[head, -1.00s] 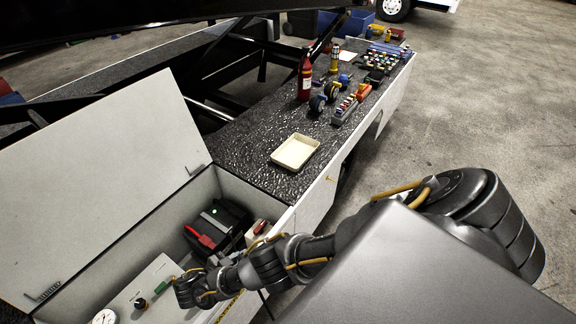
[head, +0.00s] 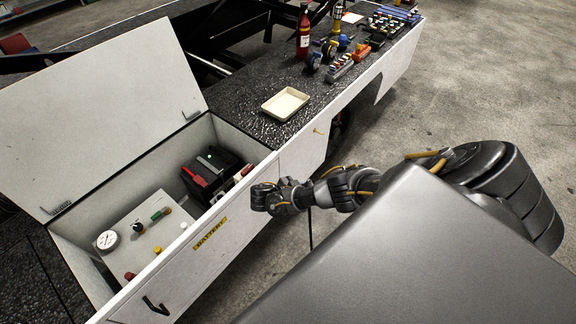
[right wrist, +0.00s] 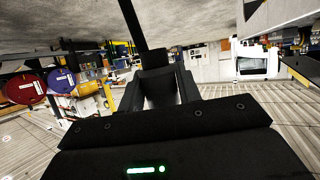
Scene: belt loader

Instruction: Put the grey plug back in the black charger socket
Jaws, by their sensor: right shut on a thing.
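The black charger (head: 212,172) sits in the open bin, with a red part on its left and a small green light on top; I cannot make out its socket. My right gripper (head: 258,197) is just outside the bin's front wall, to the right of and below the charger in the head view. In the right wrist view its fingers (right wrist: 158,92) are shut on a dark grey piece, which I take for the grey plug (right wrist: 157,60). A black cable (right wrist: 133,25) runs from it. In the head view a cable hangs below my right arm. My left gripper is out of view.
The bin's raised white lid (head: 95,130) leans at the left. A white panel (head: 150,235) with a gauge (head: 107,240) and knobs lies inside the bin. The front wall (head: 215,250) stands between gripper and charger. A cream tray (head: 285,103) is on the black deck.

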